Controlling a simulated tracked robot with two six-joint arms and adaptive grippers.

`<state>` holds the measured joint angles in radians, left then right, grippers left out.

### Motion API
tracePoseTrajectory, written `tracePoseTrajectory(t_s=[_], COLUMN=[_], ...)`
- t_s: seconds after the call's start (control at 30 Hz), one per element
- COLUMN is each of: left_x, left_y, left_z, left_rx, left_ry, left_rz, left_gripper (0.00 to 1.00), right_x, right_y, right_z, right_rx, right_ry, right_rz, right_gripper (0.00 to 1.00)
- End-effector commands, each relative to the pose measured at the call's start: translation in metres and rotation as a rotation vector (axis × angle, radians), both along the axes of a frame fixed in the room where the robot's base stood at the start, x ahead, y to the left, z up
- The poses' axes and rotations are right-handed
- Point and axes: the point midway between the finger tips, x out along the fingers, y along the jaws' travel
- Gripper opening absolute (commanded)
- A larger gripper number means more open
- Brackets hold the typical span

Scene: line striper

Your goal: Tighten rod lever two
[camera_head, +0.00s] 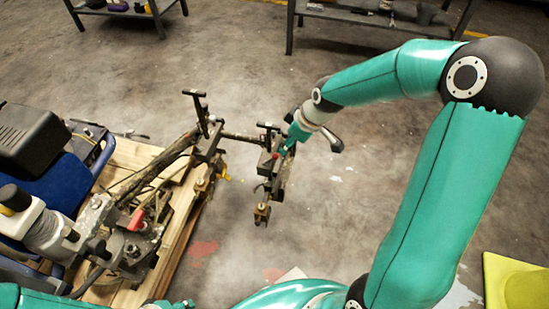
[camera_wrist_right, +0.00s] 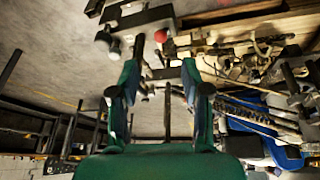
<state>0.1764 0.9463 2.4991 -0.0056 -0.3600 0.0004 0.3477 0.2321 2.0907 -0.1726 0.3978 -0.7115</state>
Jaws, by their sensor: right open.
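A black T-shaped rod lever (camera_head: 268,126) stands on the clamp at the right end of the striper's rod (camera_head: 240,137). A second black T-shaped lever (camera_head: 195,94) stands further left on the rod assembly. The frames do not show which one is numbered two. My right gripper (camera_head: 283,143) is close beside the right-hand lever and clamp. In the right wrist view my right gripper (camera_wrist_right: 160,88) has its two fingers apart, with thin dark rods seen between and beyond them. Contact with the lever cannot be told. My left gripper is not clearly in view.
The line striper (camera_head: 60,225) rests on a wooden pallet (camera_head: 190,225) at the left. A brass-coloured part (camera_head: 262,212) hangs below the right-hand clamp. A yellow object (camera_head: 515,285) lies at the lower right. Grey tables stand at the back. The floor at centre is clear.

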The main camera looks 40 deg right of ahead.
Motion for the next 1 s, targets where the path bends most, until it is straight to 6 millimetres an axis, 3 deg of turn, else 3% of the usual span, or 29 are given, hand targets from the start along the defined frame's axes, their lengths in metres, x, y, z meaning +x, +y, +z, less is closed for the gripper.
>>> tracePoseTrajectory(t_s=[0.03,0.2,0.5,0.7,1.0], left_x=[0.0,0.0,0.0,0.0,0.0], left_y=[0.0,0.0,0.0,0.0,0.0], left_z=[-0.007,-0.018,-0.033,-0.037,-0.036], left_rx=[0.0,0.0,0.0,0.0,0.0], left_ry=[0.0,0.0,0.0,0.0,0.0], left_rz=[0.0,0.0,0.0,0.0,0.0], left_gripper=[0.42,0.42,0.42,0.42,0.42], right_x=[0.004,0.019,0.039,0.044,0.045], right_y=[0.003,0.008,0.015,0.017,0.017], right_z=[-0.016,-0.051,-0.097,-0.108,-0.108], right_rx=[0.002,0.001,0.001,0.001,0.0], right_ry=[0.004,0.003,0.001,-0.001,-0.001], right_rz=[0.005,0.006,0.006,0.005,0.005], right_gripper=[0.47,0.47,0.47,0.47,0.47])
